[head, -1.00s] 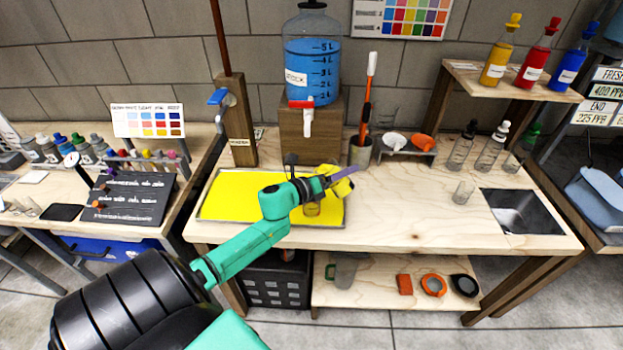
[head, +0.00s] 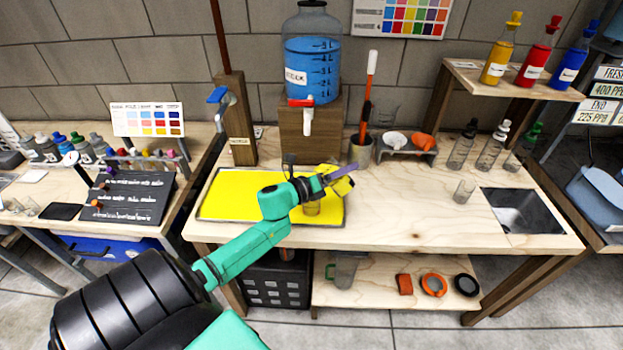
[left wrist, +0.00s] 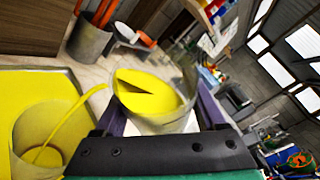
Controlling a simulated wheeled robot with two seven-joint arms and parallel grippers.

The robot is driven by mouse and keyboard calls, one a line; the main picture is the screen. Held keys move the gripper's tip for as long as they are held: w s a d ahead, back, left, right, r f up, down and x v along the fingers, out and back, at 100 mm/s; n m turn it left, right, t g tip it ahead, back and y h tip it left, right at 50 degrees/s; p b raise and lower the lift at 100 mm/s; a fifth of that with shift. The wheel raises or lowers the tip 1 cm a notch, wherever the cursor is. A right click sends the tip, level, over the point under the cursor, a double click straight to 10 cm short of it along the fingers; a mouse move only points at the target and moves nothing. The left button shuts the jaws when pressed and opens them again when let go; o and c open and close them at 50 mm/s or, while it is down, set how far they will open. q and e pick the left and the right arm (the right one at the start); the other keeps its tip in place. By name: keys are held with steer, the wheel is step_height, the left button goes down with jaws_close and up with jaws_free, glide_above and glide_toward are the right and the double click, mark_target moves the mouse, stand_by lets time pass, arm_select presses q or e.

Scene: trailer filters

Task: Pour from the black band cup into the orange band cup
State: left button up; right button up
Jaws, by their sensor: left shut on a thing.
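My left gripper (head: 338,179) is shut on a clear cup (left wrist: 152,118) with yellow liquid in it. It holds this cup tilted above the right end of the yellow tray (head: 232,190). In the left wrist view a thin yellow stream (left wrist: 85,118) runs from the cup's lip down into a second clear cup (left wrist: 30,125). That second cup stands upright on the tray, has some yellow at its bottom, and also shows in the head view (head: 312,208). I cannot make out the band colour on either cup. My right gripper is not in view.
A blue-filled dispenser (head: 312,75) stands on a wooden block behind the tray. A holder with a tall brush (head: 361,152) is right of the held cup. The table's middle right is clear.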

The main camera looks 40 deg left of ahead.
arm_select(q)
steer(key=shift+f+n+t+b, duration=0.2)
steer(key=shift+n+t+b, duration=0.1)
steer(key=shift+n+b, duration=0.25)
stand_by(1.1)
steer(key=shift+a+r+n+t, duration=0.1)
steer(key=shift+r+n+t, duration=0.3)
steer(key=shift+r+n, duration=0.35)
stand_by(2.2)
steer(key=shift+f, duration=0.15)
